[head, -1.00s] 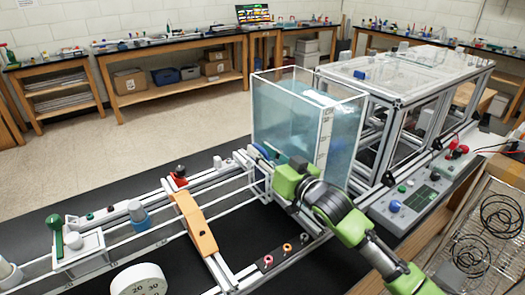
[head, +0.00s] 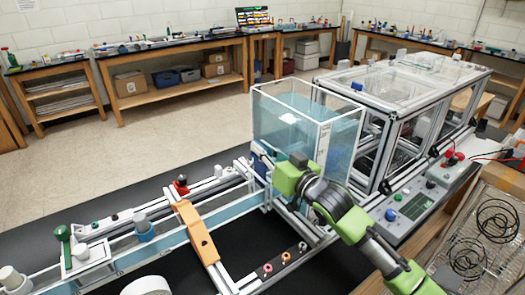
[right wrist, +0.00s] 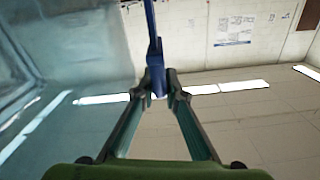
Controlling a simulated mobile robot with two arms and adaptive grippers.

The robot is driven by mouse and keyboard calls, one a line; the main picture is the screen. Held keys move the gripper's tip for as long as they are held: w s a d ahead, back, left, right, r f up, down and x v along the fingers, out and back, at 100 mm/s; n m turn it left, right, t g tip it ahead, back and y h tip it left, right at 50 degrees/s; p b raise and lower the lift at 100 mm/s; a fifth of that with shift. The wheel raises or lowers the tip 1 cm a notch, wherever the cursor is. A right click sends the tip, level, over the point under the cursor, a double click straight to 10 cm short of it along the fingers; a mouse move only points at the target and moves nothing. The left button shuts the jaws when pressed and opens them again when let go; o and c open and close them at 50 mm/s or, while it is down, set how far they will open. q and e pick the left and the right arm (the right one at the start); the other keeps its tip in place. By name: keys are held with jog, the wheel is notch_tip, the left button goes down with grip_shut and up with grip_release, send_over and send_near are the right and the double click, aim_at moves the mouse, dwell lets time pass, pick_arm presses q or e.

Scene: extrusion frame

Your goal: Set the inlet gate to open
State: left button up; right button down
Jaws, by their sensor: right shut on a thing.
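The inlet gate shows in the right wrist view as a blue upright bar (right wrist: 155,58) with a wider lower end between my fingertips. My right gripper (right wrist: 159,88) is shut on this blue piece. In the head view my right gripper (head: 297,161) is at the near side of the clear water tank (head: 290,112), where the channel meets it. A bit of blue shows left of the gripper there; my gripper hides most of the gate. The long clear channel (head: 165,238) holds light blue water along its length. My left gripper is not in view.
An orange bridge piece (head: 197,232) spans the channel. A green-handled device (head: 65,238) stands at the left. A control box (head: 410,207) sits right of my arm, and an aluminium frame (head: 395,140) stands behind.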

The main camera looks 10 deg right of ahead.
jog(key=shift+r, duration=0.15)
jog(key=c, duration=2.1)
grip_release()
jog(key=shift+s, duration=0.1)
jog(key=v, duration=1.2)
